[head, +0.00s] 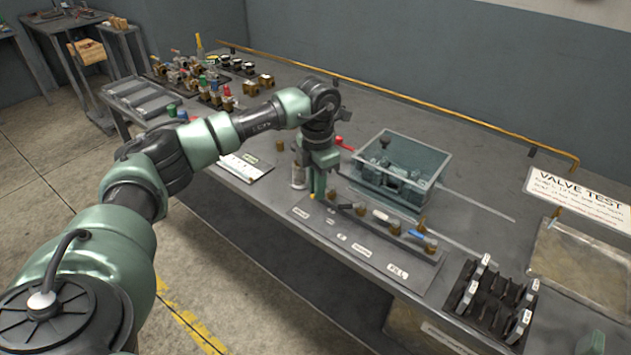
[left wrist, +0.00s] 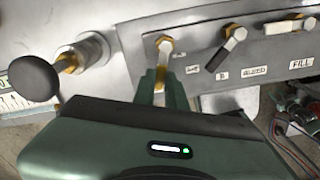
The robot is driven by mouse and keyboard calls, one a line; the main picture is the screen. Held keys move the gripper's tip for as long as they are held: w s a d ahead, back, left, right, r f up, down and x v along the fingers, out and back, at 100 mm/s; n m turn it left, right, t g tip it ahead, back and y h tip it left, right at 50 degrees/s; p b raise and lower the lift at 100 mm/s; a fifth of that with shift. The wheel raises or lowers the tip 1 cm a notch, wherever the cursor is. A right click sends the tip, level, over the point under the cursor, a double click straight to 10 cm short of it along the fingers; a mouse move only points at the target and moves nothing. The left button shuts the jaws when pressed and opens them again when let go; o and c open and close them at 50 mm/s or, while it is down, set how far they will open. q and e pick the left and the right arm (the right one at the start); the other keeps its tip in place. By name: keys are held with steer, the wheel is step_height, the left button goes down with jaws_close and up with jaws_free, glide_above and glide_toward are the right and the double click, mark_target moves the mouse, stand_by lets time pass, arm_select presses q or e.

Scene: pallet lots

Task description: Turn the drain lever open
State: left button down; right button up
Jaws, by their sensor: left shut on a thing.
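The valve panel (head: 318,222) lies along the front of the bench with a row of small brass valves and levers. My left gripper (head: 318,190) points down at the left end of this row. In the left wrist view my left gripper (left wrist: 163,90) is shut on the lever (left wrist: 162,70) of the leftmost valve in that row. The small label beside this valve is too blurred to read surely as the drain. A black-handled lever (left wrist: 222,55) and a white-handled lever (left wrist: 292,28) sit to its right, by labels reading BLEED and FILL. My right gripper is not in view.
A clear box (head: 401,170) with fittings stands behind the panel. A black rack (head: 490,300) stands to the right. A black ball knob (left wrist: 35,78) is close left of my gripper. Many small valves (head: 205,85) stand at the back left.

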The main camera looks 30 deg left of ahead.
arm_select(q)
steer(key=shift+s+d+r+n, duration=0.1)
steer(key=shift+d+n, duration=0.25)
steer(key=shift+n, duration=0.7)
steer(key=shift+d+r+n, duration=0.1)
steer(key=shift+d+n, duration=0.25)
steer(key=shift+n, duration=0.7)
steer(key=c, duration=1.5)
jaws_free()
steer(key=shift+o, duration=0.2)
steer(key=shift+f, duration=0.1)
step_height(320, 180, up, 8)
steer(key=shift+b, duration=0.4)
steer(key=shift+s+f, duration=0.1)
steer(key=shift+f, duration=0.05)
